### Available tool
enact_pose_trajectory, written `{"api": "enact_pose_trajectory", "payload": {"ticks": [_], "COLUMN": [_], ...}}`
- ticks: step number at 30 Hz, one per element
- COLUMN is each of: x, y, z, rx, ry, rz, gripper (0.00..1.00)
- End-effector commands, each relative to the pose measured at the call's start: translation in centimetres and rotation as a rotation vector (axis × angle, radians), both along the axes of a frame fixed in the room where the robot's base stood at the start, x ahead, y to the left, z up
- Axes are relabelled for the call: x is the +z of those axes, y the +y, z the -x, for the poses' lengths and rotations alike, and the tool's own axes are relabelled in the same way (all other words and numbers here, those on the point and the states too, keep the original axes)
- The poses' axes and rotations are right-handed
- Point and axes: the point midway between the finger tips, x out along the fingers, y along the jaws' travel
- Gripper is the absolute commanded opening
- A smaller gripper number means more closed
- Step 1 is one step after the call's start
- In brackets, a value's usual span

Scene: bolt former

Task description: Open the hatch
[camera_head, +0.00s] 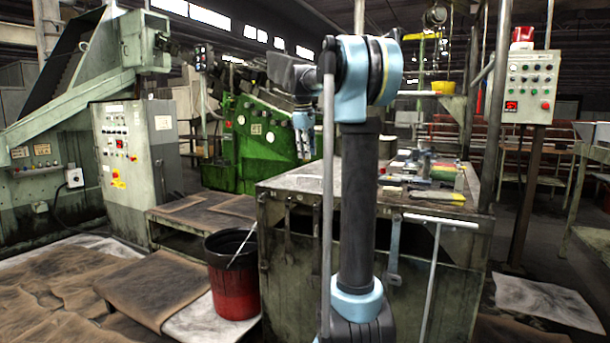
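The green machine (262,125) stands behind my arm, in the middle left of the head view. It has a sloping face with several knobs and small labels. I cannot make out for certain which panel is the hatch, and my arm hides part of the machine's right side. My gripper (303,148) points downward in front of the green machine's right part, above the far left part of the workbench. It appears clear of any surface, and nothing can be seen held in it. Its fingers are too small to tell whether they are open or shut.
A workbench (290,183) with tools on top stands close in front, behind my arm. A red bucket (236,295) stands at its left. A grey control cabinet (140,165) is at left, and a control box (530,87) on a post at right.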

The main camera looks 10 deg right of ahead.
Motion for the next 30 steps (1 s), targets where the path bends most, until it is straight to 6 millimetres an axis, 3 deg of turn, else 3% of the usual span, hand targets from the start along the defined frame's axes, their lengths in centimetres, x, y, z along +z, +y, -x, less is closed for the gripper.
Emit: {"api": "enact_pose_trajectory", "payload": {"ticks": [9,15,29,30], "x": [-5.5,-7.8,-8.9,-8.9], "y": [-0.7,-1.0,-1.1,-1.1], "z": [-0.9,-1.2,-1.4,-1.4], "rx": [0.0,-0.001,-0.001,-0.001], "ry": [0.0,0.0,0.0,0.0], "rz": [0.0,0.0,0.0,0.0], "gripper": [0.3,0.3,0.3,0.23]}}
